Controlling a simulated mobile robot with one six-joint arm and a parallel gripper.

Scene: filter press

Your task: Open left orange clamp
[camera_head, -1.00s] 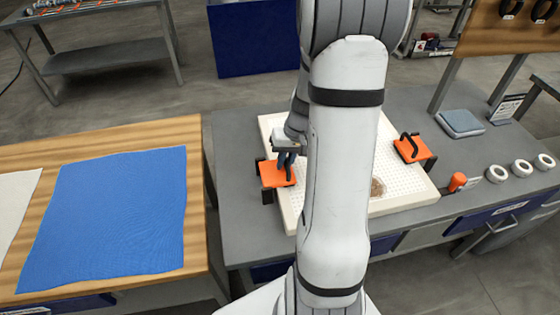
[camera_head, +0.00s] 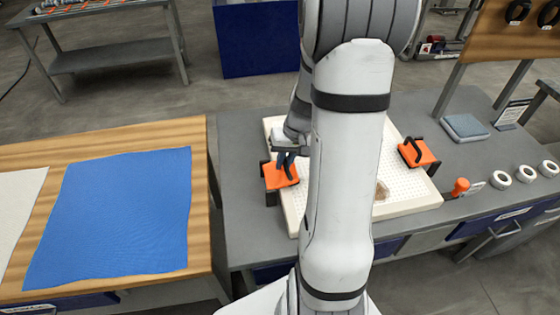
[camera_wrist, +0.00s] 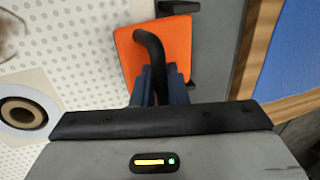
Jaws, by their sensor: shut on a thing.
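The left orange clamp (camera_head: 281,178) sits on the left edge of the white perforated plate (camera_head: 292,225). In the wrist view its orange body (camera_wrist: 172,45) carries a black curved handle (camera_wrist: 150,50). My gripper (camera_head: 287,158) is at this clamp, with its blue fingers (camera_wrist: 160,88) on either side of the handle and shut on it. The lower end of the handle is hidden between the fingers. The right orange clamp (camera_head: 422,154) sits on the plate's right edge with its black handle standing up. My arm hides the middle of the plate.
A round port (camera_wrist: 22,113) with a dark centre and tan ring shows on the plate. A wooden table with a blue cloth (camera_head: 110,215) stands at the left. White rings (camera_head: 525,174), an orange-topped item (camera_head: 461,186) and a grey folded cloth (camera_head: 465,126) lie at the right.

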